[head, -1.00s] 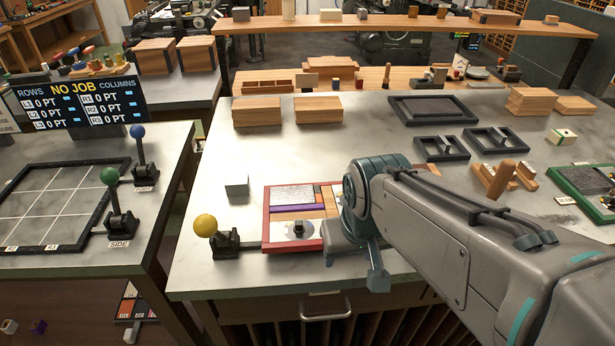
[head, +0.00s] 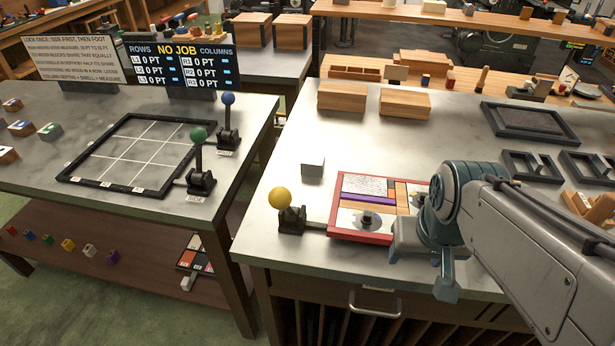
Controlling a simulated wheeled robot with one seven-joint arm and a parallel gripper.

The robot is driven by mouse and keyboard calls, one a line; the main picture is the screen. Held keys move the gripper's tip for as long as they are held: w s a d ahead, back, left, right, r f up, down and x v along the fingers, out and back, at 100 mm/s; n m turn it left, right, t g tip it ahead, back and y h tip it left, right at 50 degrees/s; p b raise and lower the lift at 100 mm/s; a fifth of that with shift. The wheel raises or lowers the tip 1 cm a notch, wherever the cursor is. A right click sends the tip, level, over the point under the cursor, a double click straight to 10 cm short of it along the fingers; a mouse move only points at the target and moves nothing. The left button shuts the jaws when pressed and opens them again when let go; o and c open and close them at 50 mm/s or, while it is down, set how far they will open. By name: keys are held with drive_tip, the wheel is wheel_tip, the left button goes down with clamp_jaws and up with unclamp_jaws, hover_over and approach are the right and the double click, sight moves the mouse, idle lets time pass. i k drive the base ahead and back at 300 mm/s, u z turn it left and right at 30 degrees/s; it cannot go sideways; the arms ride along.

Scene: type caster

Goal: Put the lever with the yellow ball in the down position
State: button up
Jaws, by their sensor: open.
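The lever with the yellow ball (head: 280,198) stands near the front edge of the right workbench. Its ball is raised above a black base (head: 291,220), which sits just left of a red-framed tray (head: 335,232). My gripper (head: 443,278) is to the right of the lever, over the tray's right side and the bench's front edge, clearly apart from the ball. It is open, with one finger pointing down; the other finger cannot be made out. My arm hides the tray's right end.
Levers with a green ball (head: 198,134) and a blue ball (head: 228,99) stand on the left table beside a black grid frame (head: 75,180). A small grey block (head: 313,167) sits behind the yellow lever. Wooden boxes (head: 341,97) stand farther back. A gap separates the benches.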

sight(279, 198)
drive_tip(key=u, duration=0.25)
drive_tip(key=k, duration=0.2)
drive_tip(key=u, duration=0.75)
